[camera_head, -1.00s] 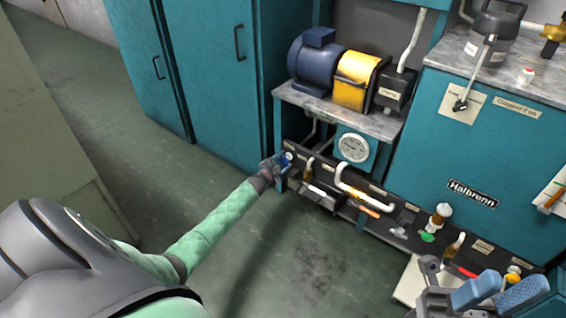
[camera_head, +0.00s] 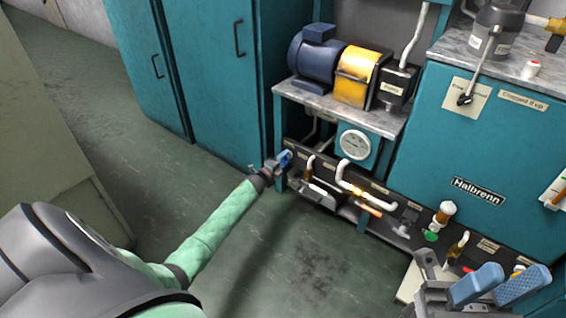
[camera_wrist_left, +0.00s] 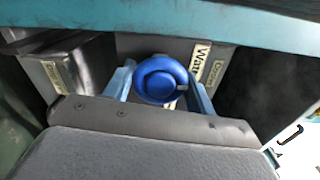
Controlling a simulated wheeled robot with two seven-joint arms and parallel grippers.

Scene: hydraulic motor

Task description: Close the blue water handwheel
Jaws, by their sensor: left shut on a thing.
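The blue water handwheel (camera_wrist_left: 161,78) is a round blue knob in the left wrist view, in front of a label that begins "Wat". My left gripper (camera_wrist_left: 160,90) has one light blue finger on each side of it and is shut on it. In the head view my left gripper (camera_head: 284,159) is at the left end of the dark pipe panel; there its fingers and the wheel cannot be told apart. My right gripper (camera_head: 499,287) is at the bottom right, empty, with its two blue fingers apart.
The dark panel (camera_head: 330,188) carries white pipes, valves and a green wheel (camera_head: 431,236). A gauge (camera_head: 356,145) is above it, below a shelf with a blue motor (camera_head: 314,58) and yellow guard (camera_head: 357,80). Teal cabinets (camera_head: 215,90) stand left. The floor (camera_head: 310,265) is clear.

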